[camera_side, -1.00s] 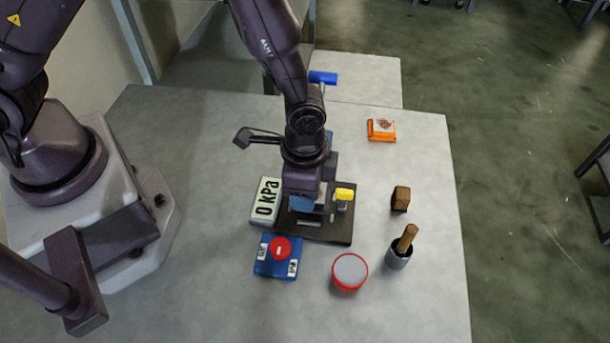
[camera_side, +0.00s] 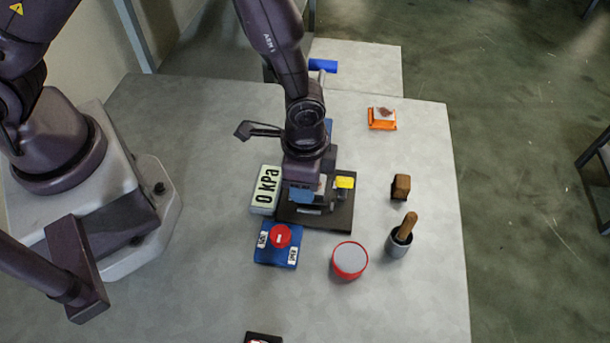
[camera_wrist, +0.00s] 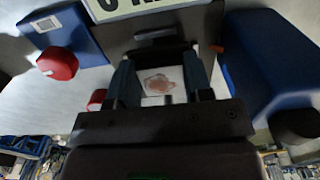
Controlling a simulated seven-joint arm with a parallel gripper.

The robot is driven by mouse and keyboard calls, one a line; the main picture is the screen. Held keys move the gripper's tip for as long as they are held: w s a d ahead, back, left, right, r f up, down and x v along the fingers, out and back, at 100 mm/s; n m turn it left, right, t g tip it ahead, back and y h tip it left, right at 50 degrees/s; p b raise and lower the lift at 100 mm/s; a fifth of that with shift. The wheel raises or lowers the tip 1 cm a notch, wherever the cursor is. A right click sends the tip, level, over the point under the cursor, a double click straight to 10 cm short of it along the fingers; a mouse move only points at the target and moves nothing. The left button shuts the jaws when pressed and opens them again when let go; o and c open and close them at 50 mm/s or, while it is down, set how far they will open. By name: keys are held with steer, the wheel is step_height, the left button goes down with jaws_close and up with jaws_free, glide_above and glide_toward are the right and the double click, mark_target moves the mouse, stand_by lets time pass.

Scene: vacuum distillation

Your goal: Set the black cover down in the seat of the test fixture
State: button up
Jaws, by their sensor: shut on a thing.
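The test fixture is a dark plate (camera_side: 338,217) on the table, with a yellow-topped part (camera_side: 345,182) at its right. My gripper (camera_side: 306,196) points down low over the plate, left of the yellow top. The face that shows is pale with a reddish-brown mark. Its dark sides and underside are hidden by my fingers and wrist. The seat is hidden too, so I cannot tell whether the piece touches it.
The 0 kPa display (camera_side: 265,189) stands left of the plate, and a blue box with a red button (camera_side: 279,243) in front. A red-rimmed round tin (camera_side: 350,260), a wooden-handled tool in a grey cup (camera_side: 400,238), a brown block (camera_side: 400,187) and an orange box (camera_side: 382,122) stand right.

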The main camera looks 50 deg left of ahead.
steer(key=shift+f, duration=0.55)
stand_by(0.4)
steer(key=o, duration=1.6)
steer(key=shift+r, duration=3.45)
steer(key=shift+s, duration=0.1)
